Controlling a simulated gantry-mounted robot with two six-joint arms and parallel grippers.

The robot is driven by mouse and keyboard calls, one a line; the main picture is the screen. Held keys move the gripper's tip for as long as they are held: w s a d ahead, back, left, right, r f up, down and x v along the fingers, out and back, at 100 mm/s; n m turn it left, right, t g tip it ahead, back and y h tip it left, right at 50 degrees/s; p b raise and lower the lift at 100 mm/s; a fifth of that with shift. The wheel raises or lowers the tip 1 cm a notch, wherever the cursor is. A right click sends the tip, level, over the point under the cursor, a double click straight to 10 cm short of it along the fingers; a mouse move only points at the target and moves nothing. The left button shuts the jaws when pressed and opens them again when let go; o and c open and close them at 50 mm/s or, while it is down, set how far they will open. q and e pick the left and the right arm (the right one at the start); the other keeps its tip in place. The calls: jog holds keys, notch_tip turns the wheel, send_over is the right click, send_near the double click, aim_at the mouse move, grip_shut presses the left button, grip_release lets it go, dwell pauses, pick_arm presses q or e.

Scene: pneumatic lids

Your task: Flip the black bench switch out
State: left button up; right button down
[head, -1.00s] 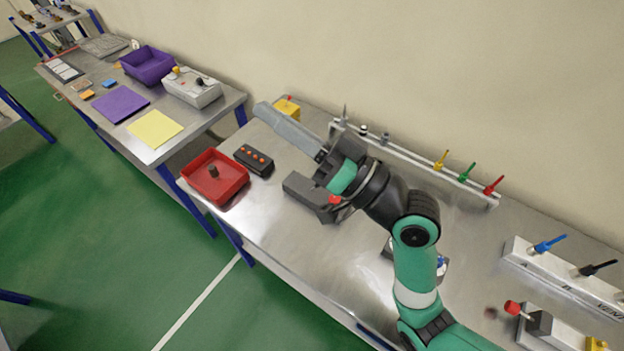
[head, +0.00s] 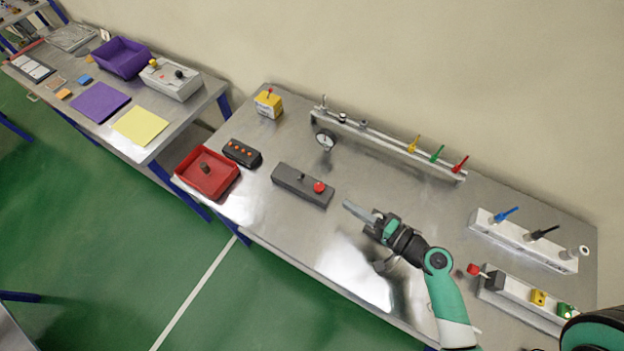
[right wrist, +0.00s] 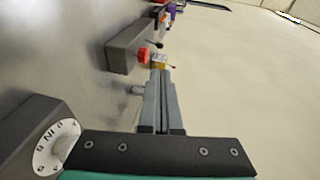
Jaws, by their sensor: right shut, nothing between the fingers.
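A dark bench box (head: 290,187) lies left of mid-bench, with a small dark toggle (head: 301,176) and a red button (head: 319,187) on top. The toggle's lean is too small to tell. The box (right wrist: 128,48) also shows beyond the fingers in the right wrist view. A black lever (head: 545,232) stands on a white block at the right; I cannot tell which one is the named switch. My right gripper (head: 349,206) is shut and empty, right of the dark box and apart from it. My left gripper is not in view.
A rail (head: 385,142) with yellow, green and red levers runs along the back. A white block (head: 505,232) and a second block (head: 525,304) stand at the right. A red tray (head: 190,183) and a button box (head: 240,153) lie left. Mid-bench is mostly clear.

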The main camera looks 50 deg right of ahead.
send_near(300, 178)
jog(key=w, duration=0.5)
jog(key=shift+w+d+r, duration=0.2)
jog(key=shift+d+r, duration=0.05)
